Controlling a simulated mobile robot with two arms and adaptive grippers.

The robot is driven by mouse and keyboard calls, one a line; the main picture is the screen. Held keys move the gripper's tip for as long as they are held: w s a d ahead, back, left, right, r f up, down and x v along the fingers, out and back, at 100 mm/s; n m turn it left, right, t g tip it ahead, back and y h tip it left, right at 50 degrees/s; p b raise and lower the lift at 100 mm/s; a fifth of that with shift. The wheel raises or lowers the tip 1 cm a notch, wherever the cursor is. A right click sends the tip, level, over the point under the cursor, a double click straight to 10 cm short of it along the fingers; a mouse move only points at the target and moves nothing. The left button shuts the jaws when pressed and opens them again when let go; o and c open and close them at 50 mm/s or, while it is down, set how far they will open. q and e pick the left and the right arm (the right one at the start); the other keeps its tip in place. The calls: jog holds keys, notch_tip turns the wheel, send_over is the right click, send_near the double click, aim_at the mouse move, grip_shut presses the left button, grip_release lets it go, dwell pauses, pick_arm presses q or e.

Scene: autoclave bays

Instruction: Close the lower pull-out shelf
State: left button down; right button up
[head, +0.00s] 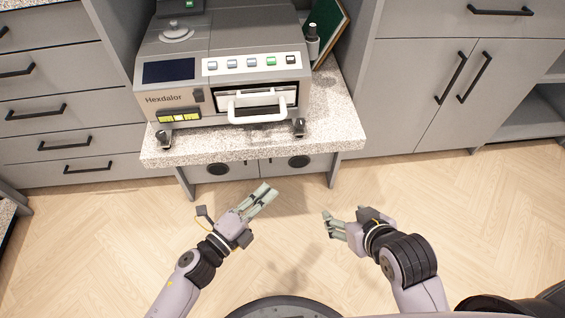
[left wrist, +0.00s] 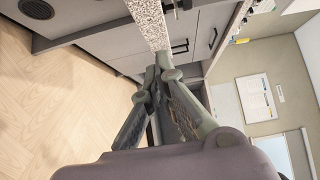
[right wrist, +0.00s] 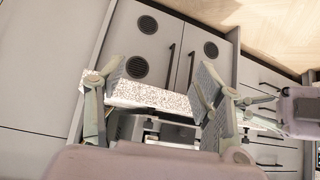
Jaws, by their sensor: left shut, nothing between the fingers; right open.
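The pull-out shelf (head: 222,152) is a speckled slab that juts out past the grey cabinets beside it in the head view. A grey autoclave (head: 215,75) labelled Hexdalor stands on it. My left gripper (head: 266,192) is shut and empty, in front of and below the shelf's front edge, apart from it. My right gripper (head: 330,223) is open and empty, further right and further from the shelf. The shelf edge also shows beyond the shut fingers in the left wrist view (left wrist: 148,22), and between the open fingers in the right wrist view (right wrist: 150,97).
A green book or binder (head: 328,28) and a small bottle (head: 312,42) are at the back right of the shelf. Grey drawers (head: 60,110) flank it left, cabinet doors (head: 450,90) right. The wood floor (head: 120,220) in front is clear.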

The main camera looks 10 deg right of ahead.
aim_at(295, 148)
pick_arm(q)
jog(key=shift+w+d+b, duration=0.25)
jog(key=shift+w+d, duration=0.65)
jog(key=shift+w, duration=0.7)
jog(key=shift+w+d+b, duration=0.2)
jog(key=shift+w+d, duration=0.75)
jog(key=shift+w, duration=0.65)
jog(key=shift+w+d+b, duration=0.25)
jog(key=shift+w+d, duration=0.65)
jog(key=shift+w, duration=0.7)
pick_arm(e)
jog(key=w+a+r+t+y, duration=0.1)
jog(key=w+a+r+t, duration=0.1)
jog(key=w+r+t, duration=0.2)
jog(key=shift+w+r, duration=0.4)
jog(key=shift+w, duration=0.25)
pick_arm(q)
jog(key=shift+w, duration=0.1)
pick_arm(e)
jog(key=shift+a, duration=0.1)
